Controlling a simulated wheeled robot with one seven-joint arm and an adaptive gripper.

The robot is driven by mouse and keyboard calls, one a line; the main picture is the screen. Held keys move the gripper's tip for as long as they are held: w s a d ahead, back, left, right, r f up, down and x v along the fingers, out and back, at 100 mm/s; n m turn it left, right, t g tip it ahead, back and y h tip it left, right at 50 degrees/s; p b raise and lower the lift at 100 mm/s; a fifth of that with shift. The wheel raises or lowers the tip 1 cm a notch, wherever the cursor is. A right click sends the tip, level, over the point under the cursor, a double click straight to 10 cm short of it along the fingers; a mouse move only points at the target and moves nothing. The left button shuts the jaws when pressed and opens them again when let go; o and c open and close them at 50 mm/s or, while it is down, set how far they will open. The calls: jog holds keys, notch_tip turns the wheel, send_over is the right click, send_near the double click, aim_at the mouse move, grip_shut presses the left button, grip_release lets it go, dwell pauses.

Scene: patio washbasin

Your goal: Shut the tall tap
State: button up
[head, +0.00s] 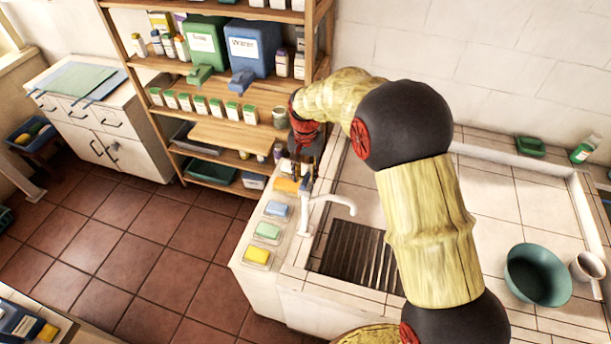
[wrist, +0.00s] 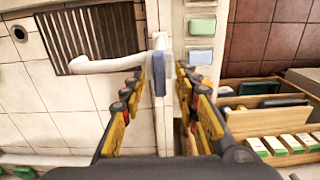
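The tall tap (head: 325,203) is white and stands at the basin's left edge, its spout reaching right over a dark grating. In the wrist view its spout (wrist: 105,65) points left, and a blue lever (wrist: 158,73) sits at the top of the tap. My gripper (head: 298,178) is above and beside the tap in the head view. In the wrist view my gripper (wrist: 159,75) is open, with the blue lever between its fingers and gaps showing on both sides. No grip on the lever shows. The lever is mostly hidden in the head view.
Orange (head: 287,185), blue (head: 277,209), green (head: 268,230) and yellow (head: 257,254) soaps line the ledge left of the tap. A shelf rack (head: 135,90) stands behind.

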aim_at(305, 178)
notch_tip(305, 178, up, 11)
dwell(0.3)
dwell(0.5)
jog(key=s+d+f+n+t+b, duration=0.1)
jog(key=s+d+b, duration=0.3)
jog(key=s, duration=0.7)
jog(key=s+d+f+n+t+b, duration=0.2)
jog(key=s+d+f+b, duration=0.2)
jog(key=s+b, duration=0.5)
jog(key=s+d+f+n+t+b, duration=0.1)
jog(key=s+d+b, duration=0.4)
jog(key=s, duration=0.7)
jog(key=shift+s+d+f+n+t+b, duration=0.15)
jog(key=shift+s+f+n+t+b, duration=0.2)
jog(key=shift+f+t+b, duration=0.45)
jog(key=shift+d+r, duration=0.1)
